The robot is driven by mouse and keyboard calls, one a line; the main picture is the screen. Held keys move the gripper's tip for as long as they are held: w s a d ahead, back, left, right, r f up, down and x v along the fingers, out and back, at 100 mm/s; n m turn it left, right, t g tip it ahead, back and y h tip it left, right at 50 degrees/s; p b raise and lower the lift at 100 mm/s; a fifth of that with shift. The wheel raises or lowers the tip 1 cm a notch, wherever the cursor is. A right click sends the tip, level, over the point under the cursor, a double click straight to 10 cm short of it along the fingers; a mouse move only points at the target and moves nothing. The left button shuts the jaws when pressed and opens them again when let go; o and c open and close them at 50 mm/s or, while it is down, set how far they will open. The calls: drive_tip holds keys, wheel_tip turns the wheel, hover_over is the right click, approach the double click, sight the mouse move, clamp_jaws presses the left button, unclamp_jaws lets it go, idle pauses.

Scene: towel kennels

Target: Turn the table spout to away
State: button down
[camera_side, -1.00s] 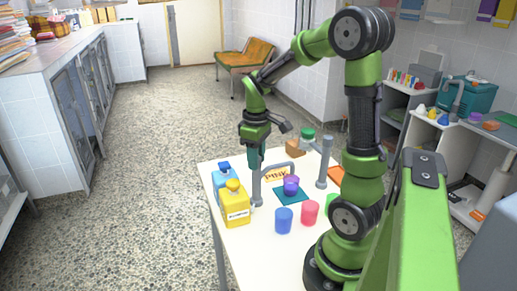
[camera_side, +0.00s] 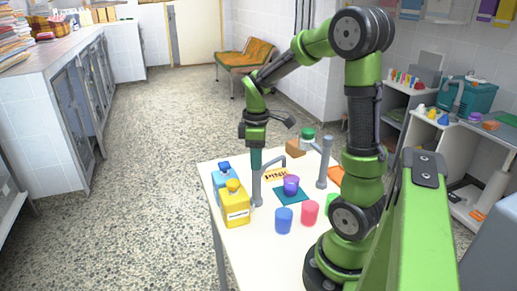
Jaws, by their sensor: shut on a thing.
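A grey table spout (camera_side: 272,174) stands on the white table (camera_side: 250,249). Its upright post is at the left and its bent arm reaches right and toward the back, with the outlet end down. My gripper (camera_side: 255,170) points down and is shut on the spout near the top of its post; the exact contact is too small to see. A purple cup (camera_side: 291,185) stands on a teal mat (camera_side: 293,196) to the right of the spout. An orange card with lettering (camera_side: 275,175) lies behind it.
A yellow bottle (camera_side: 235,205) and a blue bottle (camera_side: 222,180) stand close left of the spout. A blue cup (camera_side: 284,220) and a pink cup (camera_side: 309,213) stand in front. A second grey post (camera_side: 323,165) and a green-lidded jar (camera_side: 307,138) are behind right.

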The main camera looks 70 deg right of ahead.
drive_tip(key=n, duration=1.3)
drive_tip(key=shift+n, duration=0.3)
drive_tip(key=shift+r, duration=0.1)
idle(0.3)
drive_tip(key=c, duration=0.8)
unclamp_jaws()
wheel_tip(320, 180, up, 17)
drive_tip(key=shift+f, duration=0.1)
